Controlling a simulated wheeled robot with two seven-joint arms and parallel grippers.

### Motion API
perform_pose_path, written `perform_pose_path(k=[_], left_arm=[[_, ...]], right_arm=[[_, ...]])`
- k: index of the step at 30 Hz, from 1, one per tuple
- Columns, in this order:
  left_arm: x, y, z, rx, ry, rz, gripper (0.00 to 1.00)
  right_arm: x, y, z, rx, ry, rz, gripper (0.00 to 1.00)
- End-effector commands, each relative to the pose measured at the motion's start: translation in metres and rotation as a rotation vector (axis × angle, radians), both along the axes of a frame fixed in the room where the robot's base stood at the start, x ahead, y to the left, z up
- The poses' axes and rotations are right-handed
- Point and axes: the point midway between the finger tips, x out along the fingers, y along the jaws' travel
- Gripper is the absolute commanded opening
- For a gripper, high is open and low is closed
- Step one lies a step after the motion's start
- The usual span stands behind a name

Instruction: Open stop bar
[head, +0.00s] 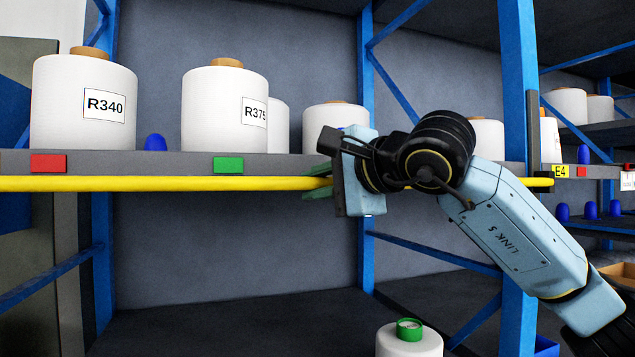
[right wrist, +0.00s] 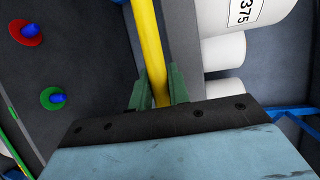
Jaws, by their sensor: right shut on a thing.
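The stop bar is a long yellow bar (head: 150,184) along the front edge of the shelf in the head view. It also runs down from the top in the right wrist view (right wrist: 149,40). My right gripper (head: 318,188) is at the bar, right of the green marker. In the right wrist view its two green fingers (right wrist: 159,90) stand on either side of the bar, shut on it. The palm hides the bar below the fingers. My left gripper is not in view.
White bobbins labelled R340 (head: 84,103) and R375 (head: 225,110) stand on the shelf (head: 120,163) behind the bar. A blue upright (head: 518,120) stands right of my gripper. A bobbin with a green top (head: 409,343) stands below. Space below the bar at left is clear.

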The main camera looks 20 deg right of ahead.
Motion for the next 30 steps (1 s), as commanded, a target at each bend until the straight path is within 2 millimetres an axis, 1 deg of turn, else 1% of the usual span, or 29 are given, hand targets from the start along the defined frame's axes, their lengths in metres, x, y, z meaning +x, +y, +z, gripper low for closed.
perform_pose_path(k=[5,6,10,18,22,26,30], left_arm=[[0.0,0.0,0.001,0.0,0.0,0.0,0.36],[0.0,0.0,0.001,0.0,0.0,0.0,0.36],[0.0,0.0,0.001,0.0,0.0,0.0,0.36],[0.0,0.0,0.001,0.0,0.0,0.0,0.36],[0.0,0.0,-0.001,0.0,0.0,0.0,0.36],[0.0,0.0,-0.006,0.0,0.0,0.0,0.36],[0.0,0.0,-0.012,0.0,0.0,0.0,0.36]], right_arm=[[0.0,0.0,0.002,0.001,-0.002,-0.001,0.0],[0.0,0.0,0.002,0.0,-0.003,-0.001,0.22],[0.0,0.0,0.002,0.0,-0.003,-0.001,0.39],[0.0,-0.001,0.002,0.0,-0.003,-0.001,0.4],[-0.007,-0.004,0.004,0.001,-0.005,-0.001,0.4],[-0.026,-0.013,0.007,-0.001,-0.009,-0.002,0.4],[-0.055,-0.026,0.012,0.0,-0.009,-0.003,0.4]])
